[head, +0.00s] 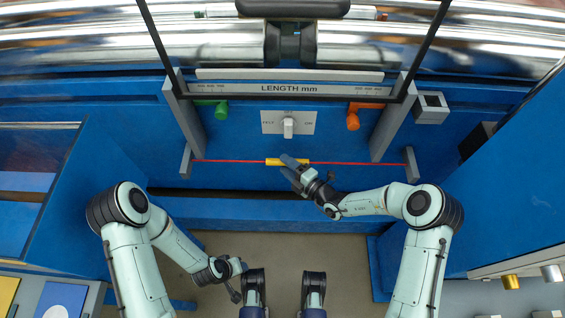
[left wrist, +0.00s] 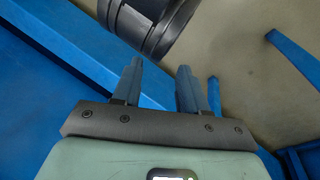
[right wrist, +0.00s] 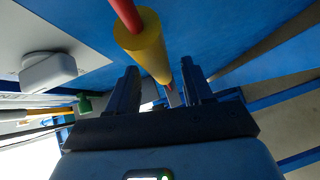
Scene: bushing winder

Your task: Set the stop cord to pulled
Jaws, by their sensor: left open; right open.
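The stop cord is a thin red cord (head: 225,161) strung between two grey posts across the front of the blue machine, with a yellow sleeve (head: 272,161) at its middle. In the right wrist view the yellow sleeve (right wrist: 146,45) hangs just beyond and between the fingers. My right gripper (head: 288,169) is open at the sleeve's near side; I cannot tell whether a finger touches it. In the right wrist view its fingers (right wrist: 160,90) are apart. My left gripper (left wrist: 160,85) is open and empty, low at the left, away from the cord.
Behind the cord are a plate with a white switch (head: 288,127), a green knob (head: 221,110) and an orange knob (head: 353,121). A LENGTH mm bar (head: 290,89) crosses above. Grey posts (head: 186,162) hold the cord's ends. Blue panels stand at both sides.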

